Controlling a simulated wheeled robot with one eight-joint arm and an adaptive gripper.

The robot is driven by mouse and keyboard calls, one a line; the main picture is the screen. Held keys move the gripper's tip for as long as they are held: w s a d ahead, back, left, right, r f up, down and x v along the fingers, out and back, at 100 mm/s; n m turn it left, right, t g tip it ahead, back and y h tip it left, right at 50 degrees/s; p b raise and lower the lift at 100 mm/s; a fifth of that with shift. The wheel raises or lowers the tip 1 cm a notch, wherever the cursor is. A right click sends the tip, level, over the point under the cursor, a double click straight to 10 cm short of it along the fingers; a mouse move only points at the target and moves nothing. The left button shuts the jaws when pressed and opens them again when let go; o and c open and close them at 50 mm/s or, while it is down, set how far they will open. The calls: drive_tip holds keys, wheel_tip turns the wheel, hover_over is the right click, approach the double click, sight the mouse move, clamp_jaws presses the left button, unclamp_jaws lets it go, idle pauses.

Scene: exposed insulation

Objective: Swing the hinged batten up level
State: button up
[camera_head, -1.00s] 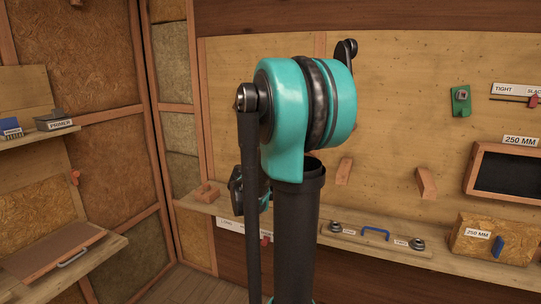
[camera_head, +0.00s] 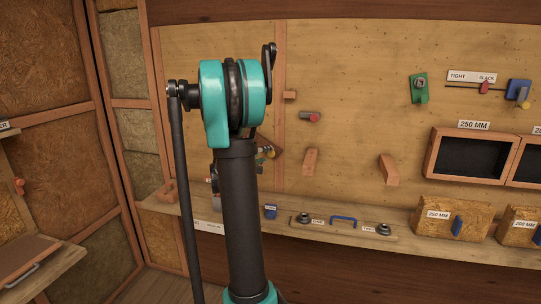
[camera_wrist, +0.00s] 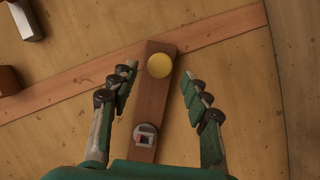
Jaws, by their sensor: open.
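The batten (camera_wrist: 152,100) is a short brown strip in the wrist view, with a yellow knob (camera_wrist: 159,65) near its far end and a round metal fitting (camera_wrist: 146,133) near its close end. My gripper (camera_wrist: 159,77) is open, with one finger on each side of the batten and visible gaps to both. Whether the fingers are level with the knob in depth I cannot tell. In the head view a yellow knob (camera_head: 270,153) shows just right of my arm's column; most of the batten and my gripper are hidden there.
A long wooden strip (camera_wrist: 225,36) crosses behind the batten. On the wall are a red-tipped peg (camera_head: 311,116), two slanted wooden blocks (camera_head: 310,161) (camera_head: 388,169) and a green fitting (camera_head: 418,89). A shelf (camera_head: 400,248) below carries a blue-handled board (camera_head: 342,230) and insulation pieces (camera_head: 450,222).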

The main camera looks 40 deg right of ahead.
sight(270, 154)
drive_tip(key=shift+x, duration=2.4)
